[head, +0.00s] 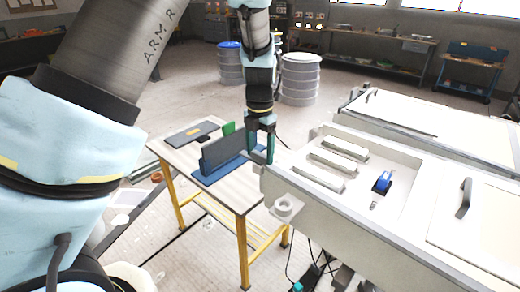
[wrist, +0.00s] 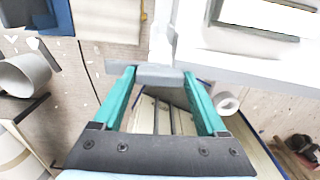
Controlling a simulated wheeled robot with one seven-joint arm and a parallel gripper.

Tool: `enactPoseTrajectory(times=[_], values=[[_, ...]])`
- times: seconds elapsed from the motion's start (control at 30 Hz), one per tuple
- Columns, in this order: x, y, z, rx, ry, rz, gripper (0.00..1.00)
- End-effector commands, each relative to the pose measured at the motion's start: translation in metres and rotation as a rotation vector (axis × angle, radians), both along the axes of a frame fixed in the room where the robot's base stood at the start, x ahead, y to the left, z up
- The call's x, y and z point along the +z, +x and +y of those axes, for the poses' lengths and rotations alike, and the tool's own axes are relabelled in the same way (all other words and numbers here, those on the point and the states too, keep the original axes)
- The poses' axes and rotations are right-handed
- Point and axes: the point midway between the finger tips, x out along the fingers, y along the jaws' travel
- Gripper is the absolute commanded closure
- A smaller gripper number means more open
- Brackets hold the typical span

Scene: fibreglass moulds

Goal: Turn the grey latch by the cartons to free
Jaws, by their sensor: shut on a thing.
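My gripper (head: 262,152) points down at the left end of the white mould bench (head: 320,196), beside the small table. In the wrist view the two green fingers of my gripper (wrist: 160,76) are set wide apart, with the grey latch (wrist: 157,74) between their tips. The latch is a short grey bar lying crosswise, and its left end sticks out past the left finger. In the head view my gripper hides the latch. I cannot make out any cartons for certain.
A small table (head: 240,196) with yellow legs holds a blue stand with a grey panel (head: 222,150). Drums (head: 301,80) stand behind.

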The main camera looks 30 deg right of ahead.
Motion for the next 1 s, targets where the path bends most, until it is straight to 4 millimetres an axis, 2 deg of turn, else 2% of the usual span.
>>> enactPoseTrajectory(times=[0.3,0.33,0.53,0.83,1.0], values=[[0.000,0.000,0.001,0.006,0.001,0.002,1.00],[0.000,0.000,0.001,0.006,0.001,0.002,0.23],[0.000,0.000,0.001,0.004,0.001,0.001,0.01],[0.002,0.000,0.000,0.002,-0.001,0.000,0.00],[0.023,0.001,-0.001,0.001,-0.004,-0.003,0.00]])
